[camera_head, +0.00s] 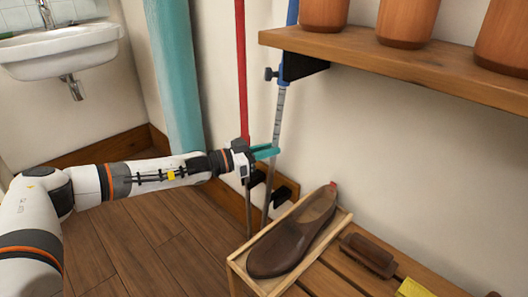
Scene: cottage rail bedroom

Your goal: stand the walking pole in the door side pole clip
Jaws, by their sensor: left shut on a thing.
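A walking pole (278,112) with a blue upper part and a grey marked shaft stands nearly upright by the wall, its lower end reaching down behind the bench tray. My left gripper (270,152) has its teal fingertips shut on this pole's grey shaft. A red pole (241,70) stands to its left, and its lower shaft passes behind my gripper. Two black clips show low on the wall, a left one (257,178) and a right one (283,195). I cannot tell whether the blue pole touches either clip. My right gripper is out of view.
A wooden shelf (390,62) with terracotta pots juts out at upper right, close to the pole. A slatted bench below holds a wooden tray (236,270) with a brown shoe (290,238), and a brush (368,255).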

